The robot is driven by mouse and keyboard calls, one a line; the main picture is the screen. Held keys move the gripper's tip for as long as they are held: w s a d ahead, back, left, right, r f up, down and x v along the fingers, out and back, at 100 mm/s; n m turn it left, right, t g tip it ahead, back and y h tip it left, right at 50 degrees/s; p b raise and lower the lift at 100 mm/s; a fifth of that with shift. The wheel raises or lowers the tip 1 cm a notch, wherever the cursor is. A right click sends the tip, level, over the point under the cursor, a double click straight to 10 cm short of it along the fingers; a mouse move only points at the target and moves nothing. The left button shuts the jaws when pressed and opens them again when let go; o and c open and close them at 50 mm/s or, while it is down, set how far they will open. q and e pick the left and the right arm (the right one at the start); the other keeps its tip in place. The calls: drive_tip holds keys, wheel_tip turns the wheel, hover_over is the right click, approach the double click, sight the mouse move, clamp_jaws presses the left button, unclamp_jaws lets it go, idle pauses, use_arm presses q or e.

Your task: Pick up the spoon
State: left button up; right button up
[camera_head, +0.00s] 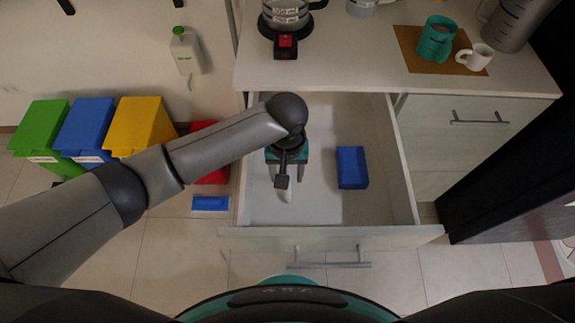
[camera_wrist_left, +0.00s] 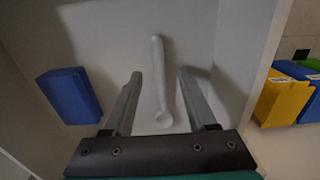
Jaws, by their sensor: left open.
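A white spoon (camera_wrist_left: 159,75) lies on the floor of the open drawer (camera_head: 325,212). In the left wrist view its handle points away from the gripper and its bowl is nearer the gripper's base. In the head view only a pale end of it (camera_head: 285,197) shows below the gripper; the rest is hidden. My left gripper (camera_head: 285,180) is over the drawer's left part, pointing down. In the left wrist view my left gripper (camera_wrist_left: 160,72) is open, with one finger on each side of the spoon and gaps on both sides. My right gripper is not in view.
A blue box (camera_head: 352,167) stands in the drawer to the right, also in the wrist view (camera_wrist_left: 69,95). The drawer walls surround the gripper. The counter (camera_head: 360,70) behind holds a coffee pot (camera_head: 287,15), a green cup (camera_head: 436,40) and a white mug (camera_head: 474,58).

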sight(288, 169)
use_arm(q)
wheel_tip(288, 169, down, 4)
drive_tip(key=shift+w+d+f+b, duration=0.1)
drive_tip(key=shift+b, duration=0.65)
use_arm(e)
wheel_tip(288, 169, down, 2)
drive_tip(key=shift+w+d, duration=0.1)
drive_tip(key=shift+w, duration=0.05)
use_arm(q)
drive_tip(key=shift+c, duration=0.3)
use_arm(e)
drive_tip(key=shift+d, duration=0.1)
use_arm(q)
drive_tip(key=c, duration=0.3)
clamp_jaws()
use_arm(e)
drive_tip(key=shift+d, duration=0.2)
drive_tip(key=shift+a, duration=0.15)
